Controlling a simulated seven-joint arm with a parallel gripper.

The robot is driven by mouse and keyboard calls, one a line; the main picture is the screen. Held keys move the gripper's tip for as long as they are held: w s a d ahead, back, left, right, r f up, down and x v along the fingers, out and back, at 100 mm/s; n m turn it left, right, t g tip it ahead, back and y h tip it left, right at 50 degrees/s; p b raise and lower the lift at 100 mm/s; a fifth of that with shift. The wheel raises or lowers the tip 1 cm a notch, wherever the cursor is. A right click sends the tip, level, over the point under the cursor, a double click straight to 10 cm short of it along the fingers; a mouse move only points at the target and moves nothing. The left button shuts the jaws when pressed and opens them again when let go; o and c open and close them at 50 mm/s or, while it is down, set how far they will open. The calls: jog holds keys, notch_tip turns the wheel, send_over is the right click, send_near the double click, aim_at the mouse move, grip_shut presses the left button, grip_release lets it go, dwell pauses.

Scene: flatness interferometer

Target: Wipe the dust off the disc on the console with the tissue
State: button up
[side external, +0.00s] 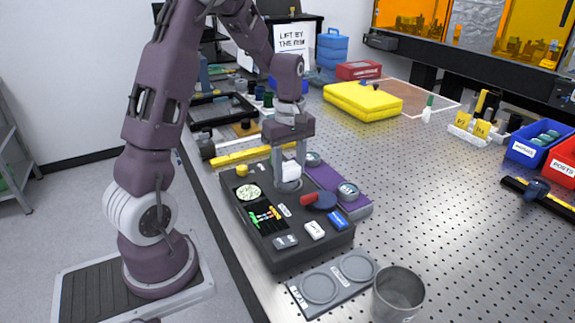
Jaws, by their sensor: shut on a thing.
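My gripper (290,175) is shut on a small white tissue (291,169) and points down over the dark console (268,256). Just beneath the tissue is a grey round piece (288,187), which looks like the disc on the console. The fingers and tissue hide part of it. I cannot tell whether the tissue touches it, and dust is too small to make out.
The console also bears a pale green round screen (248,192), a red-handled paddle (321,200) and small blocks. A purple mat (325,178) with round pieces lies to the right. A grey two-ring plate (338,281) and metal cup (398,294) stand in front.

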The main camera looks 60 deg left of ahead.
jog(key=a, duration=0.3)
jog(key=shift+s+a+f, duration=0.1)
jog(key=shift+s+f, duration=0.05)
notch_tip(320, 180, up, 8)
dwell(0.5)
dwell(0.6)
